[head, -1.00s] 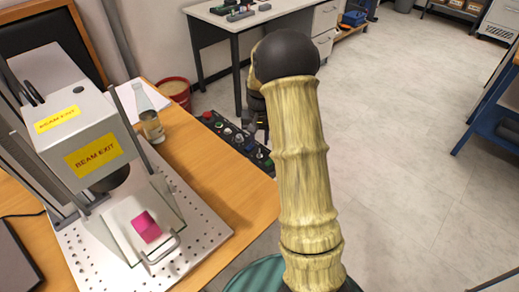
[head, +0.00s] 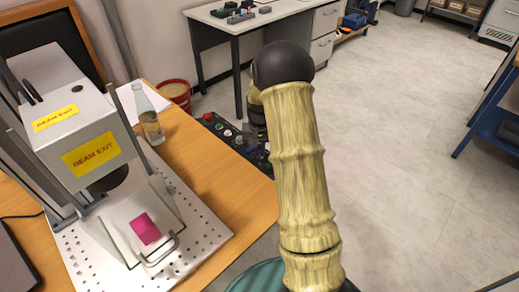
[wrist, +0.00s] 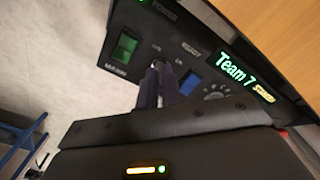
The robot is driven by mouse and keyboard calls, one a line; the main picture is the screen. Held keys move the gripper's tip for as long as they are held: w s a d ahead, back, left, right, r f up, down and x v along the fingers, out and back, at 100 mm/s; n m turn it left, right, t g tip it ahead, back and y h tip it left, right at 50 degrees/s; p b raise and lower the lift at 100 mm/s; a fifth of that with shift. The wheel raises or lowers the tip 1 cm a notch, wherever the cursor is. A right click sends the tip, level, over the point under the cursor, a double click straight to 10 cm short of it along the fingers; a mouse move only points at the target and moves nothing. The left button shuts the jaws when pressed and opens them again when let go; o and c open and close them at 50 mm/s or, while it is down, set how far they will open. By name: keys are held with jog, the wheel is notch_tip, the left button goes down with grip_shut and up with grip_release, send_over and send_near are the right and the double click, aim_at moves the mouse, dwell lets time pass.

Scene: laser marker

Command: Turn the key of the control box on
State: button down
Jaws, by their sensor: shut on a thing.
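The control box (wrist: 195,50) has a dark sloping panel with a green switch (wrist: 124,46), a blue switch (wrist: 190,82), a round dial (wrist: 215,92) and a lit "Team 7" display (wrist: 235,68). In the head view, the control box (head: 218,125) is at the table's right edge, partly hidden by my arm. My gripper (wrist: 158,68) is at the panel between the green and blue switches, its narrow fingers close together. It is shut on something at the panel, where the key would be. The key itself is hidden between the fingertips, so its turn angle cannot be seen.
The wooden table (head: 222,190) carries a laser marker (head: 85,130) with a pink block (head: 145,229) on its plate. A glass bottle (head: 150,118) stands behind. A red bin (head: 176,95) is on the floor. Open floor (head: 420,160) lies to the right.

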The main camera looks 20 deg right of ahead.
jog(key=shift+r+m+p, duration=0.1)
jog(key=shift+m+p, duration=0.2)
jog(key=shift+p, duration=0.1)
jog(key=shift+r+m+p, duration=0.1)
jog(key=shift+m+p, duration=0.45)
jog(key=shift+m, duration=0.05)
jog(key=m+p, duration=0.2)
jog(key=m, duration=0.1)
jog(key=shift+p, duration=0.35)
jog(key=m+p, duration=0.4)
jog(key=m, duration=0.1)
jog(key=shift+w+m, duration=0.1)
jog(key=shift+m, duration=0.2)
jog(key=m+p, duration=0.3)
jog(key=m, duration=0.1)
jog(key=shift+m+p, duration=0.9)
jog(key=shift+m, duration=0.9)
jog(key=c, duration=1.6)
grip_release()
